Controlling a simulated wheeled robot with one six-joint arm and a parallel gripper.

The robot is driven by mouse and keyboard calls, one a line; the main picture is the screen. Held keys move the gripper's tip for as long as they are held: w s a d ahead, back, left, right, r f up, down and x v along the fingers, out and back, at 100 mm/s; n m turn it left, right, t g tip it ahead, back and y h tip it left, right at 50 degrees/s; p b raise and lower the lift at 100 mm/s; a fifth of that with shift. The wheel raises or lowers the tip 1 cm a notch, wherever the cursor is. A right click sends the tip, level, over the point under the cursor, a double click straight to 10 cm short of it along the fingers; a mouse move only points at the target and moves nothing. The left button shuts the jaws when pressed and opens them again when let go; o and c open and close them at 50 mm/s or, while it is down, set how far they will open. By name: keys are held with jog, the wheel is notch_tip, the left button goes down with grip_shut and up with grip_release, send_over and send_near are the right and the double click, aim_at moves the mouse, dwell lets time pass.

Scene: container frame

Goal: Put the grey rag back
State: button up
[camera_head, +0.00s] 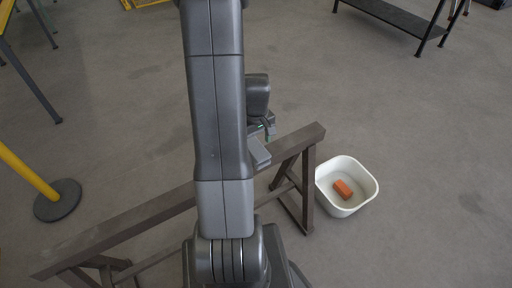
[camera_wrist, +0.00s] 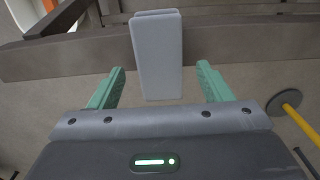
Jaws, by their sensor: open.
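The grey rag (camera_wrist: 158,60) hangs folded over the dark beam of a trestle (camera_wrist: 220,45) in the wrist view. In the head view, a light grey piece that looks like the rag (camera_head: 259,153) shows at the beam beside my arm, partly hidden. My gripper (camera_wrist: 160,70) is open, with one green finger on each side of the rag's lower part in the wrist view. No finger appears to touch it. In the head view my gripper (camera_head: 264,128) is mostly hidden, just above the beam.
A white basin (camera_head: 367,173) with an orange block (camera_head: 343,190) stands on the floor right of the trestle. A yellow post on a round base (camera_head: 58,201) stands at left. A black bench (camera_head: 398,18) is at the back right. The floor between is mostly clear.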

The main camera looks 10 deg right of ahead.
aim_at(256, 148)
notch_tip(256, 148, up, 7)
jog(key=shift+r+p, duration=0.15)
jog(key=shift+p, duration=0.3)
